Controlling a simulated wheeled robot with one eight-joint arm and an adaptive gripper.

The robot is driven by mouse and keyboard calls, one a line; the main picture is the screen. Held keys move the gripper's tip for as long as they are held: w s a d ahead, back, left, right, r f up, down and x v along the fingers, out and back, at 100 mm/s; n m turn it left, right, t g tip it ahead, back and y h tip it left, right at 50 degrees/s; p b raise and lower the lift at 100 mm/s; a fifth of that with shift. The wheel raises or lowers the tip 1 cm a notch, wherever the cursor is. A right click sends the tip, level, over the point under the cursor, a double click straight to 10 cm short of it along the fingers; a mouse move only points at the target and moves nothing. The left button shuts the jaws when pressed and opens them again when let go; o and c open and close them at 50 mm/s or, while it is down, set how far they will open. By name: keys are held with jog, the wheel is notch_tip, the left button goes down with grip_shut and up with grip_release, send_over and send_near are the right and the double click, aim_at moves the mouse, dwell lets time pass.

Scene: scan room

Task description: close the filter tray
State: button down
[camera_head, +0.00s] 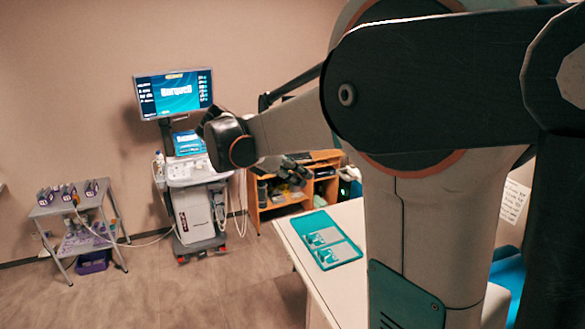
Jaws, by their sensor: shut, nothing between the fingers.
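An ultrasound-type cart (197,210) with a lit monitor (173,93) stands against the back wall, left of centre. No filter tray can be made out for certain in the head view; any tray on the cart is too small to tell, and my arm covers part of the cart's right side. My gripper (296,172) is shut and empty. It appears to the right of the cart, in front of a wooden shelf unit, and touches nothing that I can see.
A grey side table (75,210) with several small purple-labelled items stands at the left. The wooden shelf unit (322,187) is behind my gripper. Floor (190,300) in front of the cart is clear.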

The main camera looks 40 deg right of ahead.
jog(key=s+d+f+p, duration=0.1)
jog(key=d+f+p, duration=0.1)
jog(key=d, duration=0.5)
jog(key=shift+s+d+f, duration=0.2)
jog(key=shift+s+d, duration=0.05)
jog(key=shift+s, duration=0.05)
jog(key=shift+d, duration=0.15)
jog(key=s+d+b, duration=0.1)
jog(key=d, duration=0.4)
jog(key=s+d+b, duration=0.1)
jog(key=d, duration=0.4)
jog(key=s+d+b, duration=0.1)
jog(key=s+d, duration=0.1)
jog(key=d, duration=0.4)
jog(key=shift+s+d, duration=0.15)
jog(key=shift+d, duration=0.55)
jog(key=shift+b, duration=0.3)
